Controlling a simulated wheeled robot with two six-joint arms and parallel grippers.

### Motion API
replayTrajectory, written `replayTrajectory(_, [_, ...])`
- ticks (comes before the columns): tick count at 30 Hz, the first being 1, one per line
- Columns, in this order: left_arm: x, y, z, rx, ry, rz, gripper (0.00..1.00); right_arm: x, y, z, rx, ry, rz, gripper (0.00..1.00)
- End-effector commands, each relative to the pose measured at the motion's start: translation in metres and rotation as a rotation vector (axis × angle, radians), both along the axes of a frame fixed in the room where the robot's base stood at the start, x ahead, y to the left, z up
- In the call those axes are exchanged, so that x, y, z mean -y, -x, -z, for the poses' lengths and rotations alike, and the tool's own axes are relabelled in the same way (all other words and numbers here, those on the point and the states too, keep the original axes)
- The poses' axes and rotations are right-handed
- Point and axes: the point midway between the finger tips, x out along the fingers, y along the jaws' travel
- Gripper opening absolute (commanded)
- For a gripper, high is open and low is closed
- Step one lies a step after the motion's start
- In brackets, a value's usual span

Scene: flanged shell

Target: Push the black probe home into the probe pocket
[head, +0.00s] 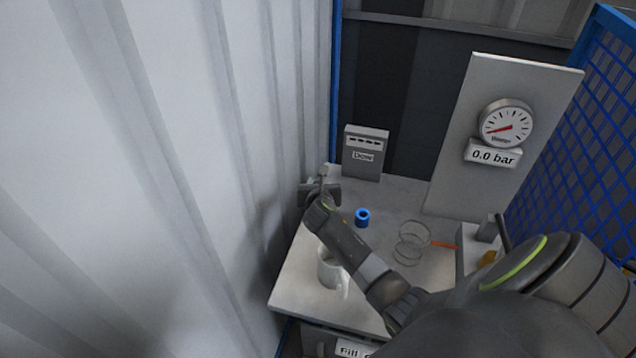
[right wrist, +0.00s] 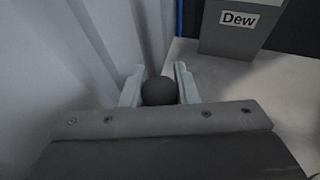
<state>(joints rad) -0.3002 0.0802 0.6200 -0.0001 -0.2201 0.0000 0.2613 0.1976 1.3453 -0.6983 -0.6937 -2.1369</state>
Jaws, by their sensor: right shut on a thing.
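My right gripper (right wrist: 158,88) is shut on the black probe (right wrist: 158,91), whose dark round end shows between the two pale fingers in the right wrist view. In the head view the right gripper (head: 322,184) is at the far left corner of the table, close to the ribbed white wall. A grey box labelled "Dew" (head: 364,155) stands at the back of the table, to the right of the gripper; it also shows at the top right of the right wrist view (right wrist: 240,28). I cannot make out the probe pocket. My left gripper is not in view.
On the table (head: 300,285) are a blue ring-shaped part (head: 362,216), a white mug (head: 328,270) partly behind my right arm, a clear glass dish (head: 411,241) and an orange stick (head: 444,245). A panel with a gauge (head: 505,125) reading "0.0 bar" stands at the back right.

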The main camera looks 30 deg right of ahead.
Motion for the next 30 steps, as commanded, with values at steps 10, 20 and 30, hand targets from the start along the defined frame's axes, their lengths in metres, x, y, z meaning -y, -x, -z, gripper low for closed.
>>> replayTrajectory(10, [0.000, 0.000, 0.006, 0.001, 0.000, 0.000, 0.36, 0.000, 0.000, 0.009, 0.001, 0.000, -0.001, 0.03])
replayTrajectory(20, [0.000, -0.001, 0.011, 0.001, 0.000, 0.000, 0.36, 0.000, 0.000, 0.018, 0.000, 0.001, 0.000, 0.03])
replayTrajectory(30, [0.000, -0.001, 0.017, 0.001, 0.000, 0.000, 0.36, 0.000, 0.000, 0.026, 0.001, 0.001, 0.000, 0.03])
